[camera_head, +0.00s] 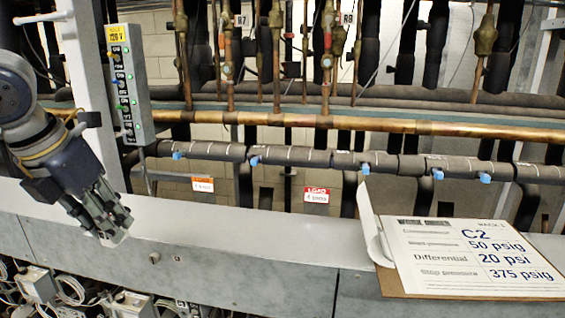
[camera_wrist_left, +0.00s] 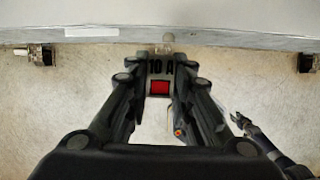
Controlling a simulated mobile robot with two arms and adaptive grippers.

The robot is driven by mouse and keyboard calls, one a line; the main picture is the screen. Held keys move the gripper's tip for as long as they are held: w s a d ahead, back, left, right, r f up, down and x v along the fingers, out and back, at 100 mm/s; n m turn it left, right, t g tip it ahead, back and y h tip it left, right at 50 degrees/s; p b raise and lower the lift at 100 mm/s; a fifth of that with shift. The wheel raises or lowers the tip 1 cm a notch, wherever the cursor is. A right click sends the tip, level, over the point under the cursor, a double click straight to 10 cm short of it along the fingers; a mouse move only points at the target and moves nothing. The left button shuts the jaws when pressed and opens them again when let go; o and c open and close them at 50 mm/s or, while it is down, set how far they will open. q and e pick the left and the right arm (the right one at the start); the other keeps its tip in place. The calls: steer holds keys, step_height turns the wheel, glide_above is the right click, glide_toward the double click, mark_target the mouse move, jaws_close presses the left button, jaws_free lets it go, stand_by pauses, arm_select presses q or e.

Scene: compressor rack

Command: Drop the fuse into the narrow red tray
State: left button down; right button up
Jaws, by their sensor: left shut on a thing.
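My left gripper (camera_head: 116,232) comes in from the left and points down over the front of the grey ledge. I cannot make out the narrow red tray in either view.
A clipboard (camera_head: 470,257) with a white sheet lies on the ledge (camera_head: 230,233) at the right. A switch box (camera_head: 130,85) stands behind my left arm. Copper and black pipes run behind. Open wiring (camera_head: 70,290) lies below the ledge. The middle ledge is clear.

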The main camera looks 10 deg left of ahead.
arm_select(q)
steer(key=s+d+f+m+g, duration=0.2)
steer(key=d+f+m+g, duration=0.1)
steer(key=f+m, duration=0.5)
steer(key=s+d+f+m+g, duration=0.3)
steer(key=d+f+m, duration=0.3)
steer(key=m, duration=0.9)
steer(key=s+d+f+m+g, duration=0.2)
steer(key=s+d+f+m, duration=0.1)
steer(key=f+m, duration=0.8)
steer(key=shift+d+f+m+g+y, duration=0.3)
steer(key=shift+d+f+g, duration=0.1)
steer(key=shift+d+f, duration=0.3)
steer(key=shift+a, duration=0.15)
